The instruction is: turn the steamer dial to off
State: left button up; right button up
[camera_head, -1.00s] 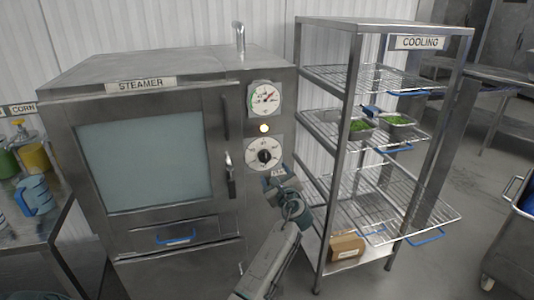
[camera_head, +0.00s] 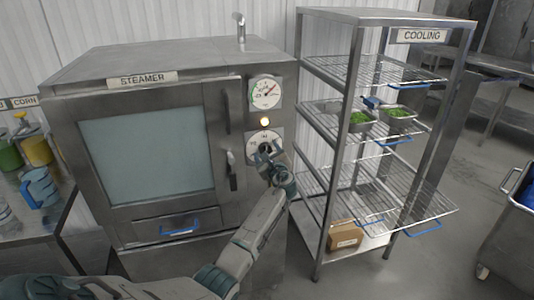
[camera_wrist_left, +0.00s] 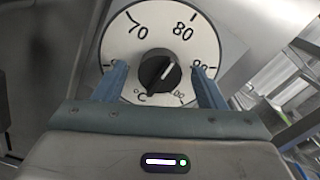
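The steamer (camera_head: 90,118) is a large metal box with a shut glass door. Its dial (camera_head: 251,147) is a white round plate on the front panel, below a small lit yellow lamp (camera_head: 265,122). My left gripper (camera_head: 268,152) is raised in front of the dial and partly hides it. In the left wrist view, the black dial knob (camera_wrist_left: 158,75) shows between two blue fingers of my left gripper (camera_wrist_left: 160,82), with gaps on both sides. Its white pointer line tilts up and right. The plate reads 70, 80 and °C; other marks are partly hidden. My right gripper is not in view.
A pressure-type gauge (camera_head: 265,93) sits above the lamp. The door handle (camera_head: 232,175) is just left of the dial. A cooling rack (camera_head: 375,70) with green-filled trays (camera_head: 400,114) stands close on the right. A side table (camera_head: 40,225) with a blue jug stands left.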

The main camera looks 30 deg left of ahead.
pick_arm(q)
jog(key=c, duration=0.9)
pick_arm(e)
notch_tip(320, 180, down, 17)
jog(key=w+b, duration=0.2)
jog(key=b, duration=1.6)
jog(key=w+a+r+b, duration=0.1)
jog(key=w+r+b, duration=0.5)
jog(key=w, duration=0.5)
pick_arm(q)
jog(key=shift+f+n+b, duration=0.15)
jog(key=shift+n+b, duration=0.8)
jog(key=shift+n, duration=5.1)
jog(key=shift+f+n+b, duration=0.15)
jog(key=shift+n+b, duration=0.8)
jog(key=shift+n, duration=5.1)
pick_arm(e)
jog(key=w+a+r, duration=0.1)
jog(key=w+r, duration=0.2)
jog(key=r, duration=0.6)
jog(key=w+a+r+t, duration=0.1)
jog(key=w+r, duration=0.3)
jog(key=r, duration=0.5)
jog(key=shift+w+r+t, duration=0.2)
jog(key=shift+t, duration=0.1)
pick_arm(q)
jog(key=o, duration=1)
jog(key=shift+c, duration=0.2)
